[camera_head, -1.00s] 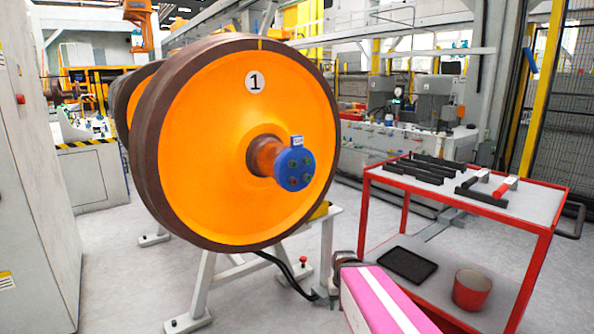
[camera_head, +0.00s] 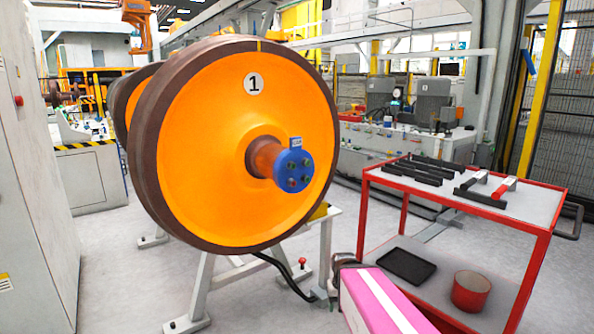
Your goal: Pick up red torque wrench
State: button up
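The red torque wrench (camera_head: 504,187) lies on the top shelf of the red cart at the right. Its red part points up and right, and its near end meets a black holder. A similar wrench with a grey or white top (camera_head: 474,180) lies just to its left. A pink and white part at the bottom centre looks like my own arm, well to the left of and below the wrench.
The red cart (camera_head: 545,232) has a grey top with several black bars (camera_head: 418,170). Its lower shelf holds a black tray (camera_head: 406,266) and a red bin (camera_head: 470,290). A large orange wheel (camera_head: 215,150) on a grey stand fills the centre left. Floor is clear left of the stand.

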aim_at(510, 184)
jog(key=l+z, duration=0.15)
jog(key=z, duration=0.3)
jog(key=l+z, duration=0.15)
jog(key=z, duration=0.35)
jog(key=l+z, duration=0.15)
jog(key=z, duration=0.3)
jog(key=i+u, duration=0.1)
jog(key=i, duration=0.2)
